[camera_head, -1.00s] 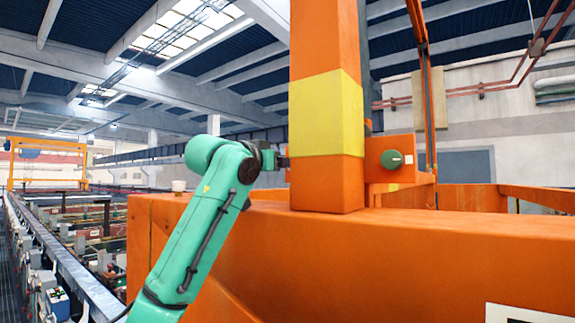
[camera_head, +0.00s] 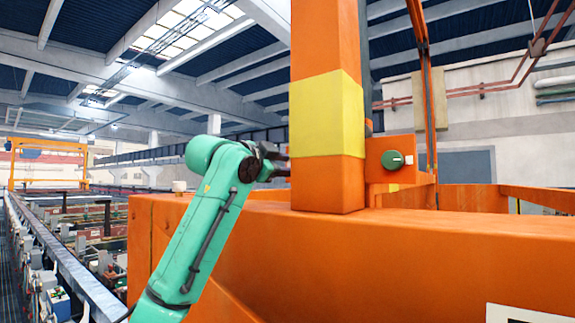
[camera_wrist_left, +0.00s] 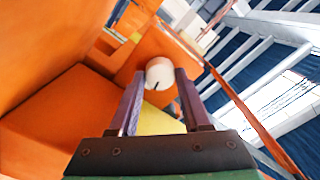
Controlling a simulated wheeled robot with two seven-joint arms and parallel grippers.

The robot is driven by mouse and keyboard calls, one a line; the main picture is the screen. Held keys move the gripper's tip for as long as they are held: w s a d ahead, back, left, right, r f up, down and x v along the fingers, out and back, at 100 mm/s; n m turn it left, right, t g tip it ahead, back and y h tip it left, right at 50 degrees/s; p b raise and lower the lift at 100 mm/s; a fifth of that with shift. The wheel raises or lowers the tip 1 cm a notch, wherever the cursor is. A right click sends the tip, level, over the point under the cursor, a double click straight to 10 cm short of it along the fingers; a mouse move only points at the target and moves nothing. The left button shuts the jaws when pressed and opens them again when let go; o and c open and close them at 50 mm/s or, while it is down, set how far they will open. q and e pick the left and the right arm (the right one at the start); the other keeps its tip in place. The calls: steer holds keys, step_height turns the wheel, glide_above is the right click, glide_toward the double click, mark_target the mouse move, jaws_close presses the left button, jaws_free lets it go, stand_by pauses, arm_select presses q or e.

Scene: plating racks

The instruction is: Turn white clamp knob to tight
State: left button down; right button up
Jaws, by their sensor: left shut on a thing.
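The white clamp knob (camera_wrist_left: 159,72) shows in the left wrist view as a rounded white head with a dark mark at its lower edge. It sits against an orange surface. The two dark fingers of my left gripper (camera_wrist_left: 159,78) reach to either side of it and are shut on it. In the head view my left gripper (camera_head: 282,160) is at the left side of the orange post (camera_head: 328,185), beside its yellow band (camera_head: 325,113). The knob cannot be made out there. My right gripper is not in view.
A green round knob (camera_head: 392,160) is on an orange plate right of the post. A wide orange beam (camera_head: 430,240) runs across the front. A long rail line (camera_head: 60,255) lies at left.

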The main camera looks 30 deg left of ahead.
arm_select(q)
steer(key=shift+m, duration=1.3)
steer(key=shift+a+r, duration=0.1)
steer(key=shift+c, duration=1.8)
jaws_free()
steer(key=shift+w, duration=0.3)
steer(key=s+b, duration=0.2)
steer(key=s, duration=0.1)
steer(key=s+f+b, duration=0.1)
steer(key=s, duration=0.1)
steer(key=shift+s+a+b, duration=0.2)
steer(key=shift+a+b, duration=0.1)
steer(key=shift+b, duration=0.1)
steer(key=s+a+b, duration=0.1)
steer(key=s+b, duration=0.2)
steer(key=s, duration=0.6)
steer(key=shift+a+r, duration=0.2)
steer(key=shift+r, duration=0.15)
